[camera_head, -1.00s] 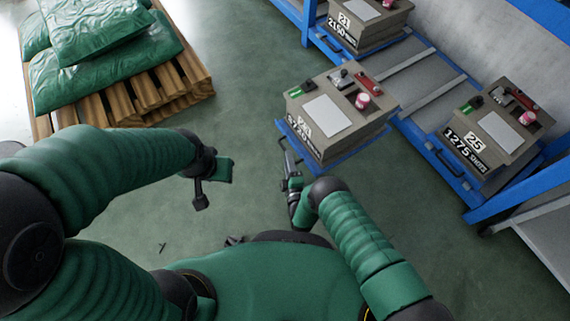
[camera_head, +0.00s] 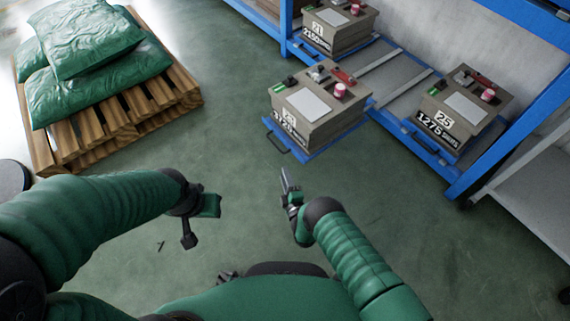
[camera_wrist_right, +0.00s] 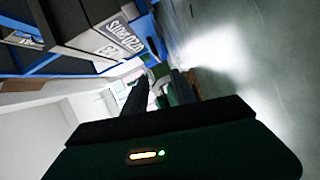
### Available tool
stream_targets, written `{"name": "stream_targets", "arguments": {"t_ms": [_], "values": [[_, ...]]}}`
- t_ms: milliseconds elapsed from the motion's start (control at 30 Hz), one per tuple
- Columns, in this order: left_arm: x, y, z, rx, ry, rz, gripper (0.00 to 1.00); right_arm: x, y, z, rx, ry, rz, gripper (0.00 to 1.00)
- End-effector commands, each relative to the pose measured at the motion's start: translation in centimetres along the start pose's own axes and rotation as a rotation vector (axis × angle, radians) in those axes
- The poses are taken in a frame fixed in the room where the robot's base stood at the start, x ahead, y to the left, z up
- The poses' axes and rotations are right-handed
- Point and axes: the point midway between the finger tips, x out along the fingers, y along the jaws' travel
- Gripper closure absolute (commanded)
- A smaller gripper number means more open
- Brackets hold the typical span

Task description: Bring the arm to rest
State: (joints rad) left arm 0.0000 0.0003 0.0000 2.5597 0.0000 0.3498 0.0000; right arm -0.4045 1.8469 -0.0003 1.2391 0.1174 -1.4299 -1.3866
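My right arm reaches in from the lower right of the head view. Its gripper (camera_head: 287,182) points up the picture over bare floor, apart from the nearest grey box. Its fingers look slim and close together, too small to tell whether they are open or shut. No held object shows there. In the right wrist view, the dark gripper body fills the bottom and a dark finger (camera_wrist_right: 136,98) sticks out. My left arm comes in from the left. Its gripper (camera_head: 199,222) hangs over bare floor; its fingers are not clear.
A grey box (camera_head: 316,137) sits on a blue pull-out tray (camera_head: 272,143) ahead of my right gripper. Two more grey boxes (camera_head: 340,38) (camera_head: 463,108) stand on the blue rack (camera_head: 507,147). Green sacks (camera_head: 97,83) lie on a wooden pallet (camera_head: 150,101). Floor between is clear.

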Motion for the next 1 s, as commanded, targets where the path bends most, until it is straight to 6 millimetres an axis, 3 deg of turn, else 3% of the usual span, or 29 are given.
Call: {"name": "stream_targets", "arguments": {"t_ms": [167, 267, 400, 533, 667, 800, 1000], "values": [[-0.1, 0.0, 0.0, 0.0, 0.0, 0.0, 0.64, 0.2, 0.4, 0.0, 0.007, -0.002, -0.003, 0.67], [-0.7, 0.0, -0.1, 0.0, 0.0, 0.0, 0.64, 1.7, 2.8, 0.3, 0.068, -0.025, -0.045, 0.67], [-2.2, 0.0, -0.5, 0.0, 0.0, 0.0, 0.64, 4.0, 9.9, 1.9, 0.278, -0.121, -0.196, 0.67], [-3.4, 0.0, -0.8, 0.0, 0.0, 0.0, 0.64, 2.7, 16.9, 4.0, 0.514, -0.264, -0.35, 0.67], [-4.7, 0.0, -1.1, 0.0, 0.0, 0.0, 0.64, -2.0, 23.6, 5.7, 0.739, -0.435, -0.474, 0.67], [-5.9, 0.0, -1.4, 0.0, 0.0, 0.0, 0.64, -10.4, 29.5, 6.8, 0.972, -0.66, -0.578, 0.67], [-7.2, 0.0, -1.7, 0.0, 0.0, 0.0, 0.64, -22.3, 33.8, 6.8, 1.205, -0.946, -0.65, 0.67]]}}
